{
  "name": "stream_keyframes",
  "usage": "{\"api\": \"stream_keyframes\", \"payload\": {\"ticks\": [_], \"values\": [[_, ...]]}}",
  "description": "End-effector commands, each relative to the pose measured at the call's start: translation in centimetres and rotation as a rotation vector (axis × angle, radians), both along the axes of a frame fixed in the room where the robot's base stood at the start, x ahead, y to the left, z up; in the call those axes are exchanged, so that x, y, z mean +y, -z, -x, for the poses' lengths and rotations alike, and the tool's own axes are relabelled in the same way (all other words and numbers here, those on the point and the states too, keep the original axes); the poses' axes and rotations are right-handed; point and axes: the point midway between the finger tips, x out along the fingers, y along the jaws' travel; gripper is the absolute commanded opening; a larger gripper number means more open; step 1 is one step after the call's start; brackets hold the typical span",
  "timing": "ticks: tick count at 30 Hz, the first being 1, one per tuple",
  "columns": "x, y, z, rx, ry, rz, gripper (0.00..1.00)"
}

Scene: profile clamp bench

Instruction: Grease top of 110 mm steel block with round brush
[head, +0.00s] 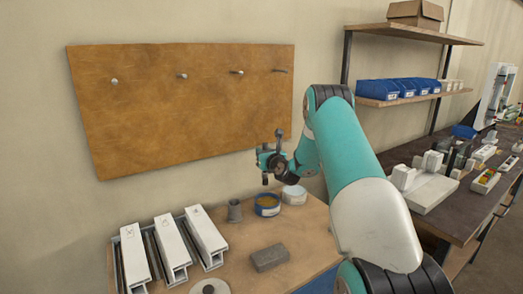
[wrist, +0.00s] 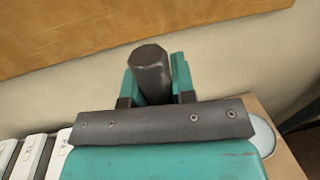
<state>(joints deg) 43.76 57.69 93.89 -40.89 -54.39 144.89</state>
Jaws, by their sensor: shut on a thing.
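My gripper (head: 268,158) is shut on a dark round handle, which I take to be the round brush (wrist: 150,72). In the wrist view the handle stands between the two teal fingers. In the head view my gripper is in the air above the back of the bench, over a blue tin (head: 267,211) with yellow-brown contents. The brush's lower end is small there, and I cannot tell whether it carries grease. A grey steel block (head: 269,258) lies flat on the wooden bench, in front of the tin and apart from my gripper. Its length cannot be read.
A grey cup (head: 234,211) stands left of the tin and a pale round tub (head: 294,196) right of it. White profile pieces (head: 176,249) fill the bench's left side. A round disc (head: 210,287) lies at the front. A pegboard (head: 185,110) hangs behind.

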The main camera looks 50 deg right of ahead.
Motion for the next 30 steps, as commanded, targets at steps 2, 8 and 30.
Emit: {"api": "stream_keyframes", "payload": {"ticks": [2, 8, 30], "values": [[-0.7, 0.9, 0.1, 0.002, 0.015, -0.002, 0.01], [-1.1, 2.4, 0.2, -0.001, 0.023, 0.0, 0.01], [-1.0, 7.6, 0.1, -0.001, 0.021, 0.001, 0.01]]}}
